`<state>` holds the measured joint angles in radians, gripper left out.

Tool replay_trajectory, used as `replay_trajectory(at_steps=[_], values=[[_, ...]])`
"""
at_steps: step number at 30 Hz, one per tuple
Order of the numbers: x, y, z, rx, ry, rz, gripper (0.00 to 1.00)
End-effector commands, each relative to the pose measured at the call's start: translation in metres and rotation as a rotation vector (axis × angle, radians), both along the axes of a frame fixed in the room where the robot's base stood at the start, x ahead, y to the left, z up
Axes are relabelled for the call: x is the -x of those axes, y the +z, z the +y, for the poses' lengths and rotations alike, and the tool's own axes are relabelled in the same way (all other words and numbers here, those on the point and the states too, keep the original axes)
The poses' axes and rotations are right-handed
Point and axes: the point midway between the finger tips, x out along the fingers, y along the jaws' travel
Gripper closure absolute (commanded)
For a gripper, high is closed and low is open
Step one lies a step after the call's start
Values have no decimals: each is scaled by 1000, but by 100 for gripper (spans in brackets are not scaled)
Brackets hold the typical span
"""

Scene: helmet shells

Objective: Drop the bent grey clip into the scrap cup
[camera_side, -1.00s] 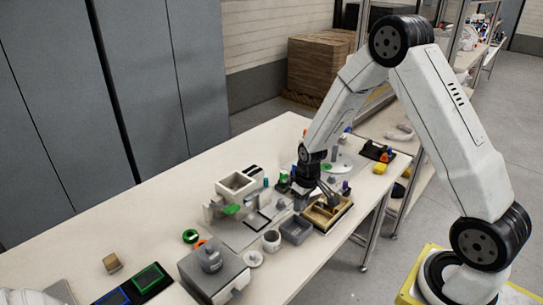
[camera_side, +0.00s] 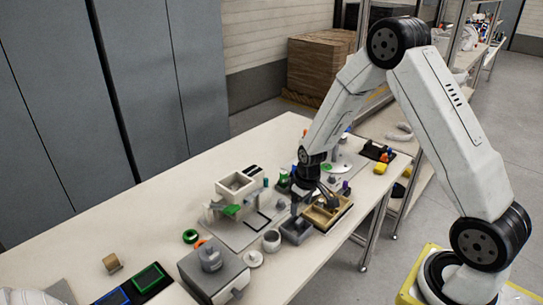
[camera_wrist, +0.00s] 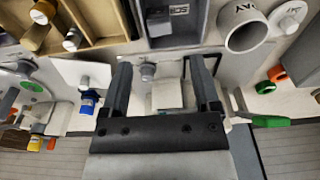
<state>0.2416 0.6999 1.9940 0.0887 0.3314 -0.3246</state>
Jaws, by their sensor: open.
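A white cup (camera_side: 271,241) stands on the table left of the grey bin. It shows at the top right in the wrist view (camera_wrist: 240,38), with dark lettering that I cannot fully read, so I cannot confirm it is the scrap cup. I cannot pick out the bent grey clip for certain in either view. My gripper (camera_wrist: 163,84) is open, its two dark fingers apart with nothing held between them. In the side view my gripper (camera_side: 298,204) points down above the grey bin's area, to the right of the cup.
A grey bin (camera_wrist: 178,42) and a wooden divided tray (camera_wrist: 100,42) holding small cylinders lie at the top of the wrist view. A white open box (camera_side: 236,186) and a grey block fixture (camera_side: 213,274) stand left of my gripper.

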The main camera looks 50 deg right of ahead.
Motion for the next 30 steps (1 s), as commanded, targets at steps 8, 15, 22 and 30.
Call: replay_trajectory(at_steps=[8,15,22,30], values=[[1,15,0,0,0,-1,21],[4,41,0,1,-1,-3,21],[7,64,0,1,0,-3,21],[9,76,0,0,0,0,21]])
